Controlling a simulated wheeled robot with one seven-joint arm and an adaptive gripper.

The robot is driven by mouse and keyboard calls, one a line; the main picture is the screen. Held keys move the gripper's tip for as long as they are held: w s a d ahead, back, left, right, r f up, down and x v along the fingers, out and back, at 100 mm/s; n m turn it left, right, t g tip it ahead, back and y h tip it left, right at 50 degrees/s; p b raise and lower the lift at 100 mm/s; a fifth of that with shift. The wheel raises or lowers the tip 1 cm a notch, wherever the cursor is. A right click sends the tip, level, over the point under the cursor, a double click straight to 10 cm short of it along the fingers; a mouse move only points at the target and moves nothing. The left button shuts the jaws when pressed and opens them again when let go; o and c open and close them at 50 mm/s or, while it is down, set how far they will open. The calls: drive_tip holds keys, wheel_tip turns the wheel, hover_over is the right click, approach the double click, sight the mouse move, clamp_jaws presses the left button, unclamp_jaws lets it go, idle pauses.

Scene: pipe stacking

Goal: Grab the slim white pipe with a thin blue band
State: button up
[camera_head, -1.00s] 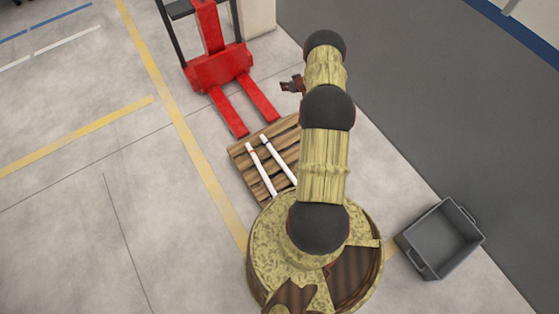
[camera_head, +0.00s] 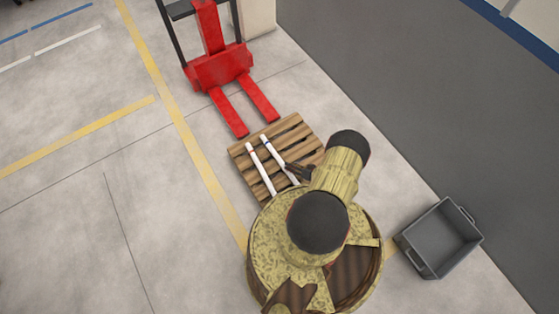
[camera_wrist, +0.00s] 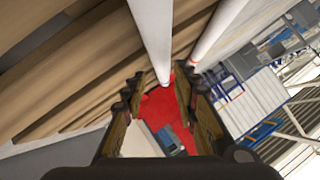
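The slim white pipe with a thin blue band (camera_head: 272,148) lies on the wooden pallet, on the right of two pipes. My gripper (camera_head: 290,168) is low over the pallet at this pipe's nearer part and hides some of it. In the wrist view, a white pipe (camera_wrist: 155,40), which seems to be this one, runs between the fingers of my gripper (camera_wrist: 163,88). The fingers stand apart with gaps on either side of the pipe. Its blue band cannot be made out there.
A second white pipe (camera_head: 261,170) with a red band lies close on the left; it shows on the right in the wrist view (camera_wrist: 220,28). The slatted pallet (camera_head: 298,128) lies before a red pallet lifter (camera_head: 218,68). A grey crate (camera_head: 425,262) stands at right.

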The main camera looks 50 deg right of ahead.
sight(282, 162)
drive_tip(key=b+x, duration=0.2)
drive_tip(key=x, duration=0.5)
drive_tip(key=shift+w+b, duration=0.2)
drive_tip(key=shift+b, duration=0.1)
drive_tip(key=shift+a, duration=0.15)
